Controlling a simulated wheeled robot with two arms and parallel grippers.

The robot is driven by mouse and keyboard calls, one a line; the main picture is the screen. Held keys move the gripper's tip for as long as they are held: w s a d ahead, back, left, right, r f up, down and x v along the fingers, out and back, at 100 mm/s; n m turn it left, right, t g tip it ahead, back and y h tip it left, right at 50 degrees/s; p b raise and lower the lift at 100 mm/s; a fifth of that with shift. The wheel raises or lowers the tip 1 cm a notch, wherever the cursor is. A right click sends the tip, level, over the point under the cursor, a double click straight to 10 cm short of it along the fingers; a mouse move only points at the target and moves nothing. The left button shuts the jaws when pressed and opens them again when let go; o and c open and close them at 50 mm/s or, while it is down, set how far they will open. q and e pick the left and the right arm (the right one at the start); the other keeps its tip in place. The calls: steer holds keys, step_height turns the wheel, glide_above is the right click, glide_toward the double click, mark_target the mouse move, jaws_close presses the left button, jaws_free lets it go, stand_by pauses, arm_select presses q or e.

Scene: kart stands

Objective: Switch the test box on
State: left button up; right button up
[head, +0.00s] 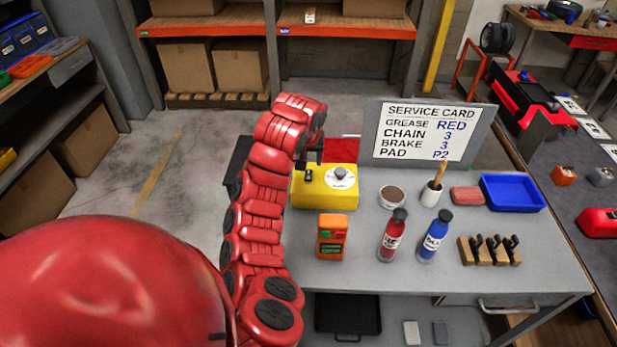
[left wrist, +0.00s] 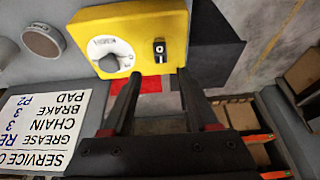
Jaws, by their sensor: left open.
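The test box, a yellow box (head: 322,197), sits at the left end of the grey bench top. Its top has a white dial with a grey knob (head: 341,176) and a small black switch (head: 308,175). In the left wrist view the yellow box (left wrist: 140,24) is at the top, with the dial (left wrist: 110,56) on the left and the black switch (left wrist: 159,48) on the right. My left gripper (head: 312,160) is open and empty, above the switch side of the box. Its fingertips (left wrist: 157,78) point at the box, either side of the switch's line. Contact cannot be told. My right gripper is not in view.
An orange device (head: 332,236), a red bottle (head: 393,238) and a blue bottle (head: 434,239) stand in front of the box. The service card board (head: 465,165) stands behind. A round tin (head: 391,197) and a blue tray (head: 512,207) are to the right.

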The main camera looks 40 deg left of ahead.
mark_target(309, 174)
arm_select(q)
steer(key=p+x, duration=0.2)
steer(key=x, duration=0.5)
steer(key=shift+w+a+f, duration=0.1)
steer(key=shift+f, duration=0.05)
steer(key=shift+w+a+f, duration=0.15)
steer(key=shift+f, duration=0.4)
jaws_close()
